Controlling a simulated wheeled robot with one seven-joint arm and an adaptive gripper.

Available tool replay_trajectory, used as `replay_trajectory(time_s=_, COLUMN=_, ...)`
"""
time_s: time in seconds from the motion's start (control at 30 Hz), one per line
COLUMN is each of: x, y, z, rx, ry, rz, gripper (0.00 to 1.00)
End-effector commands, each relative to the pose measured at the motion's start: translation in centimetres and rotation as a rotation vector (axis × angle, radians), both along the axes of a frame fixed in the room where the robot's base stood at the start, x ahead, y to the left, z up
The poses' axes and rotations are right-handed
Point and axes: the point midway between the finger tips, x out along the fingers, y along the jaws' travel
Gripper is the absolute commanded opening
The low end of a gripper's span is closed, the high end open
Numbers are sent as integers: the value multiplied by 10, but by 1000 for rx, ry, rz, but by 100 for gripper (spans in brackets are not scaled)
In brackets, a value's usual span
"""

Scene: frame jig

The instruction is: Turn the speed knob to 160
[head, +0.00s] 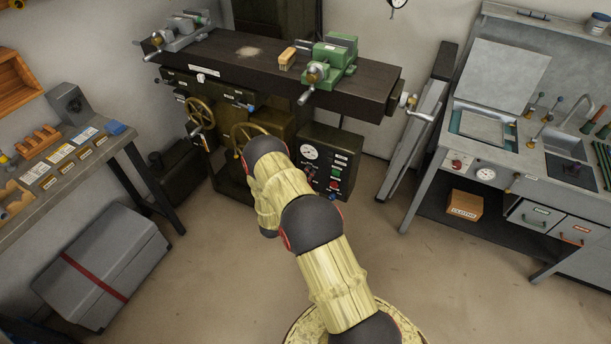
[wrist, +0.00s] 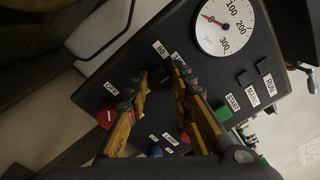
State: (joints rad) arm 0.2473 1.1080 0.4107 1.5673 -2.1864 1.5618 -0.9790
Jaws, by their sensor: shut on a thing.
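The control box (head: 331,160) hangs under the bench on the right in the head view. Its dark sloping panel fills the middle of the wrist view (wrist: 258,82). My gripper (wrist: 163,78) reaches onto this panel, with a yellow-and-grey finger on each side. It is shut on the dark speed knob (wrist: 179,91), which is mostly hidden by the fingers. A label reading 80 (wrist: 160,47) shows beyond the fingertips. Another label beside it is partly covered, and I cannot read the knob's pointer. In the head view my forearm hides most of the gripper.
A round white gauge (wrist: 225,27) with a red needle sits near the knob. A red button (wrist: 106,118) by the OFF label, a blue button (wrist: 155,151) and a green button (wrist: 223,114) lie close around the fingers. A handwheel (head: 247,134) stands left of the box.

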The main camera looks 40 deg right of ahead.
Motion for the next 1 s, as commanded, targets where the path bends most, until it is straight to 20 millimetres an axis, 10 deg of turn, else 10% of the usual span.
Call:
replay_trajectory(time_s=0.4, x=1, y=0, z=0, rx=-4, ry=6, rz=1, gripper=0)
replay_trajectory(time_s=0.43, x=1, y=0, z=0, rx=-4, ry=6, rz=1, gripper=24)
replay_trajectory(time_s=1.0, x=0, y=0, z=0, rx=-3, ry=6, rz=1, gripper=42)
